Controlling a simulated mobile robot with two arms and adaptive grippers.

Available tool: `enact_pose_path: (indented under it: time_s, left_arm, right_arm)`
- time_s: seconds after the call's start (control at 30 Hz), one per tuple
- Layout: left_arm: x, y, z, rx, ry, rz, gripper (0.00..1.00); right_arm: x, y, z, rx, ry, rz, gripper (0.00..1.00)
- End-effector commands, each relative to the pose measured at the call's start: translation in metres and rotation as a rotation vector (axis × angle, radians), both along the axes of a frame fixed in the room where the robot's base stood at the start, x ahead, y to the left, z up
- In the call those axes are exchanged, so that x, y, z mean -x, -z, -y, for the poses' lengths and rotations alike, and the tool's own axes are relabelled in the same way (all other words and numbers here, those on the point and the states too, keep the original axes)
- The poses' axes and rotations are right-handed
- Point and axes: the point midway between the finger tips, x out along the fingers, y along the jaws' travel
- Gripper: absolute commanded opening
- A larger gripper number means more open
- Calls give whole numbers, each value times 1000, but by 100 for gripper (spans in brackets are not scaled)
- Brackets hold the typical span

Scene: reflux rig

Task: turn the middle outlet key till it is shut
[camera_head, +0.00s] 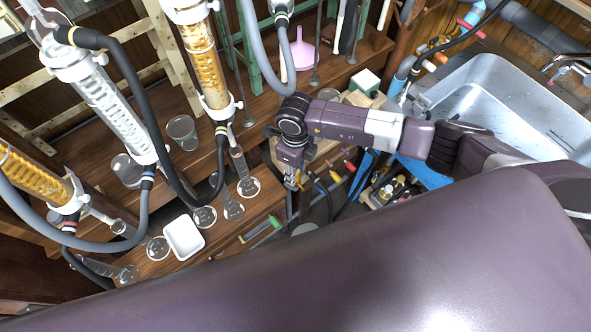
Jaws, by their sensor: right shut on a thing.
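My right gripper (292,178) points down at the front edge of the wooden bench, at the end of my purple and white arm. It is shut on a small yellow and brass-coloured part, which fits the middle outlet key; the gripper hides most of it. How far the key is turned cannot be seen. My left gripper is not in view.
Glass columns (112,108) with black and grey hoses (126,70) stand at left. Flasks (204,217) and a white tray (183,237) stand on the lower shelf (225,238). A metal sink (490,95) is at right. My large purple link covers the foreground.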

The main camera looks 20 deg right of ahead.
Motion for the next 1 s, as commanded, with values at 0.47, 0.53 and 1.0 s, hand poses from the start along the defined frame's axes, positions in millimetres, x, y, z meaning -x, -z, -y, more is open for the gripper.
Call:
enact_pose_path:
  time_s: [0.47,0.53,1.0]
  left_arm:
    - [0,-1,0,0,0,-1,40]
    - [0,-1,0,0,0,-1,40]
    - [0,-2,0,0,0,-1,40]
  right_arm:
    - [-1,-1,0,0,349,3,6]
    - [-1,-1,0,0,378,3,6]
    - [-1,-1,0,1,452,3,6]
